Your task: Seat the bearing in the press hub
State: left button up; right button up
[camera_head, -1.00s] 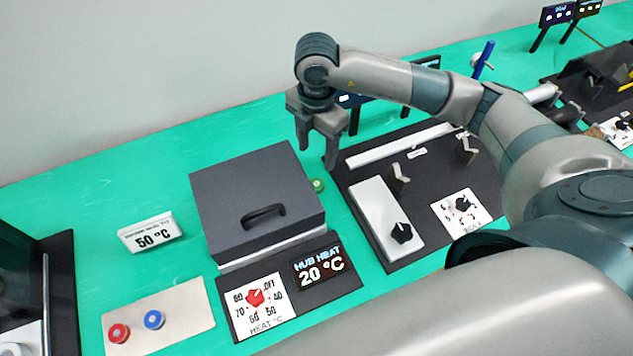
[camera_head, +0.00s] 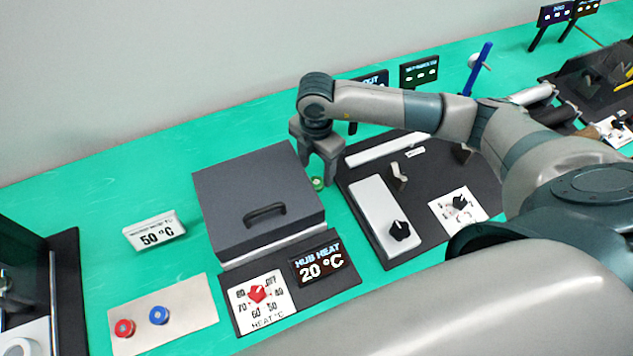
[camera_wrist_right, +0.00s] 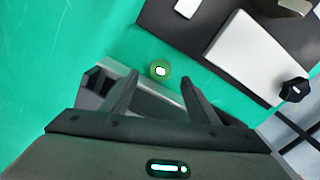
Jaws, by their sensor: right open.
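A small round green piece with a pale centre (camera_head: 318,183), which looks like the bearing, lies on the green bench just right of the dark lidded box. It also shows in the right wrist view (camera_wrist_right: 160,71), between and slightly beyond the fingertips. My right gripper (camera_head: 319,176) is open and points down over this piece; no grip on it shows. The dark box (camera_head: 250,185) has a closed lid with a handle, and its display (camera_head: 318,265) reads HUB HEAT 20 °C. I see no hub for certain; the box's inside is hidden. My left gripper is out of view.
A heat dial (camera_head: 258,295) sits before the box. A sign (camera_head: 155,231) reads 50 °C. A plate (camera_head: 190,300) carries red and blue buttons. A dark board (camera_head: 365,205) with a white block and knob lies close right of the gripper. A dark machine (camera_head: 65,275) stands far left.

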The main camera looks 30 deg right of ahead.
aim_at(316, 182)
jog(key=shift+f+p, duration=0.65)
jog(key=shift+f, duration=1.8)
jog(key=c, duration=1.3)
jog(key=shift+r, duration=0.15)
